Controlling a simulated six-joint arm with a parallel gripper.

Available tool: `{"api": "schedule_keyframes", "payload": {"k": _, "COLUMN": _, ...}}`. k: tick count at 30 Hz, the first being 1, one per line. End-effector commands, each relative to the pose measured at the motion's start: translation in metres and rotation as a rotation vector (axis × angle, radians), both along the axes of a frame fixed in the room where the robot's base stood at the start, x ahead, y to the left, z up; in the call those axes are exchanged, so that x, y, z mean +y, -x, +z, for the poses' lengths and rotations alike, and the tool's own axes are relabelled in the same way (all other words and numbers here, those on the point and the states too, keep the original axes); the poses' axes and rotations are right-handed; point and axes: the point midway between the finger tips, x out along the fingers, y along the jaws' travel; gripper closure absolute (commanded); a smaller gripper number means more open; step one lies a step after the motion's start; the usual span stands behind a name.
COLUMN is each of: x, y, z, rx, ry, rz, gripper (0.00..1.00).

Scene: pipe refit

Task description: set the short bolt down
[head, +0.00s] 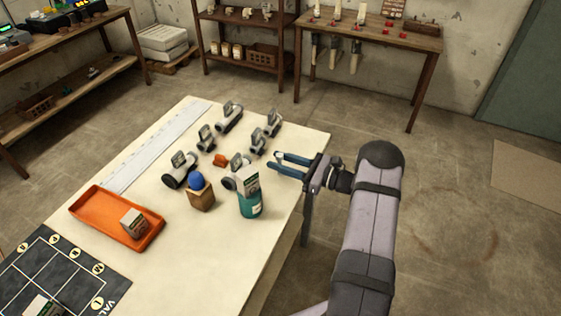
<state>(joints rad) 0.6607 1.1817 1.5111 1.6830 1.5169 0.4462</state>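My gripper (276,164) is at the right side of the white table (180,255), with its two blue fingers pointing left. The fingers are apart, and I see nothing between them. The fingers are beside the grey fittings, to the right of the teal cup's upper part. I cannot make out a short bolt anywhere in this view. Several grey and white pipe fittings (229,117) with dark tags stand on the table. A small orange piece (220,160) lies among them.
A teal cup (250,207) holds a labelled card. A blue ball (196,181) tops a wooden block (201,199). An orange tray (90,207) holds a small box (134,222). A dark numbered mat (65,275) lies front left. The table's front middle is clear.

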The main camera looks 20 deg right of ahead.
Motion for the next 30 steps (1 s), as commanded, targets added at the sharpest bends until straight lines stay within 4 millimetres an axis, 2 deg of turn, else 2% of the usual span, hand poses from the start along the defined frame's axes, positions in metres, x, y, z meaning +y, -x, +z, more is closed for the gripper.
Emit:
{"api": "schedule_keyframes", "payload": {"k": 5, "x": -0.010, "y": 0.009, "z": 0.000, "rx": 0.001, "ry": 0.001, "rz": -0.002, "gripper": 0.70}}
{"api": "schedule_keyframes", "payload": {"k": 21, "x": -0.073, "y": 0.072, "z": 0.001, "rx": -0.002, "ry": 0.001, "rz": -0.003, "gripper": 0.70}}
{"api": "schedule_keyframes", "payload": {"k": 30, "x": -0.085, "y": 0.085, "z": 0.002, "rx": 0.000, "ry": 0.000, "rz": 0.000, "gripper": 0.70}}
